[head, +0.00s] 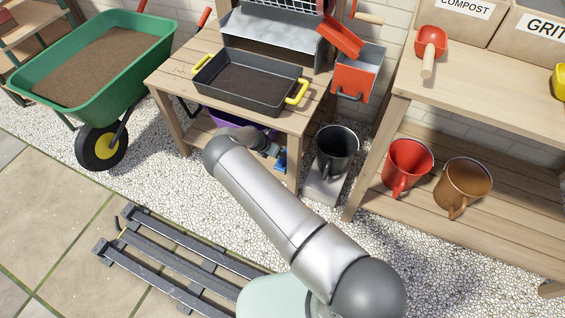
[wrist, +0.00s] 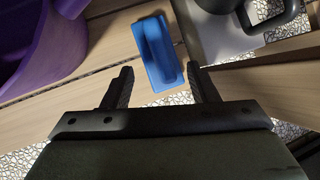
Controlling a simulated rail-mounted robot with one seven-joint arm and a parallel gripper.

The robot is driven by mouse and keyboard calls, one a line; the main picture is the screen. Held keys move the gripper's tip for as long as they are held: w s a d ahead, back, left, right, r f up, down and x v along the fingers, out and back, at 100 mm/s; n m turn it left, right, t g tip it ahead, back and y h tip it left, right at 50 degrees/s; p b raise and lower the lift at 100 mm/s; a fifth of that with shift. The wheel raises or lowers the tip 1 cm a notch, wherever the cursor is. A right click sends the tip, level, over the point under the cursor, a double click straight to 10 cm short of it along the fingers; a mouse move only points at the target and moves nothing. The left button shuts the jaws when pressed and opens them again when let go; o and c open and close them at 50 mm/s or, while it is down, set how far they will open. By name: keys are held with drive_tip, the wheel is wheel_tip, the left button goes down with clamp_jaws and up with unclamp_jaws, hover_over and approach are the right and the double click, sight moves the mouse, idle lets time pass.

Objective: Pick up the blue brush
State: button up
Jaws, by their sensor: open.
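The blue brush (wrist: 156,55) lies on the slatted wooden lower shelf (wrist: 100,85), seen in the wrist view between and just beyond my fingertips. In the head view a small part of the brush (head: 281,160) shows beside my wrist. My gripper (wrist: 160,85) is open, with one finger on each side of the brush's near end. The fingers do not appear closed on it. In the head view my gripper is under the bench and mostly hidden by my arm.
A purple tub (wrist: 40,40) stands left of the brush. A bench leg (head: 294,165) is close to my wrist. The black tray (head: 250,85) with yellow handles sits on the bench top above.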

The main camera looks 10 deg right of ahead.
drive_tip(key=b+x, duration=0.2)
drive_tip(key=x, duration=0.4)
drive_tip(key=shift+f, duration=0.1)
clamp_jaws()
